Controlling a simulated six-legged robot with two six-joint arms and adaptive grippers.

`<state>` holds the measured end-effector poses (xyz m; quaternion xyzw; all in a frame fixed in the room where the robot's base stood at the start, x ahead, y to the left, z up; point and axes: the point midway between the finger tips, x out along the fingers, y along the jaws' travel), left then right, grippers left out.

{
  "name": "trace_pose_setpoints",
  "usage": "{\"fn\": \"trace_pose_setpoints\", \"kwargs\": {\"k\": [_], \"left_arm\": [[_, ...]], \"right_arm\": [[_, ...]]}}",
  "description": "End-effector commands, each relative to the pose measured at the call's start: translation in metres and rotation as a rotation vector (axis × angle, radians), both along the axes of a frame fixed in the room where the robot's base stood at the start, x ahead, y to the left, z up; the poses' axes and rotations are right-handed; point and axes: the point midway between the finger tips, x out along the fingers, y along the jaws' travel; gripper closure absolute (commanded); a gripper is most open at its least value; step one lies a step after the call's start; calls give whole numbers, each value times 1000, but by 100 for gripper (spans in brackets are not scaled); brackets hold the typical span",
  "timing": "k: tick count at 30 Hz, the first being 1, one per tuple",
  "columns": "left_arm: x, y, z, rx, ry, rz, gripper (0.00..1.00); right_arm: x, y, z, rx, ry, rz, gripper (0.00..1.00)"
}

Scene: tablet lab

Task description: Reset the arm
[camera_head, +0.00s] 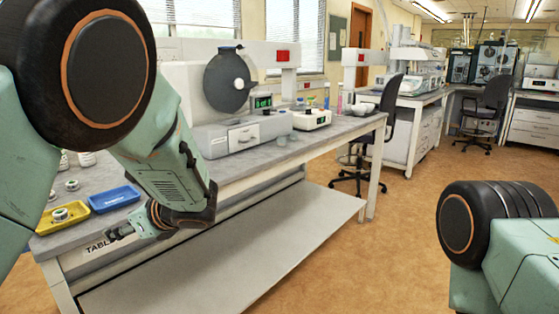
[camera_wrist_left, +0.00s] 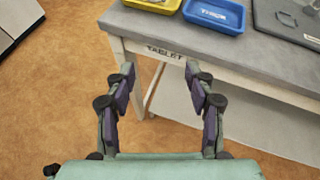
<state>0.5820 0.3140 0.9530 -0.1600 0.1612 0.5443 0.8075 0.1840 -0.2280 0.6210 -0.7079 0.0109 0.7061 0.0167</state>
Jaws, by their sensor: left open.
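My left arm comes in from the left in the head view, bent down in front of the lab table (camera_head: 262,146). My left gripper (camera_head: 120,232) is by the table's front edge, near the "TABLET" label. In the left wrist view the left gripper (camera_wrist_left: 158,72) is open, its two fingers apart with nothing between them. The table (camera_wrist_left: 215,64) lies ahead of the fingertips, with floor below. My right arm shows only in part at the lower right of the head view; its gripper is not in view.
A blue tray (camera_head: 115,199) and a yellow tray (camera_head: 47,224) holding a small round item sit near the table's left front; the blue tray (camera_wrist_left: 214,15) also shows in the wrist view. A tablet press machine (camera_head: 240,132) stands behind. Chairs (camera_head: 388,105) stand right; the middle floor is clear.

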Motion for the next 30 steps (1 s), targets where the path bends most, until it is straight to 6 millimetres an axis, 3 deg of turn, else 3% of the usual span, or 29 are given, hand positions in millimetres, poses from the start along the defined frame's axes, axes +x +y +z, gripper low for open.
{"fn": "trace_pose_setpoints", "kwargs": {"k": [8, 14, 18, 24, 28, 30], "left_arm": [[-8, -27, -58, -318, -74, 39, 45], [-41, -62, -124, -671, -129, 181, 45], [-82, -95, -182, -973, -187, 392, 45], [-148, -127, -243, -1301, -335, 798, 45], [-198, -128, -273, -1407, -493, 1110, 45], [-234, -119, -288, -1408, -596, 1287, 45]], "right_arm": [[0, 0, 0, 0, 1, 0, 100], [0, 0, 0, 0, 0, 0, 100], [0, 0, 0, 0, 1, 0, 100], [0, 0, 0, 0, 1, 0, 100], [0, 0, 0, 0, 1, 0, 100], [0, 0, 0, 0, 1, 0, 100]]}}
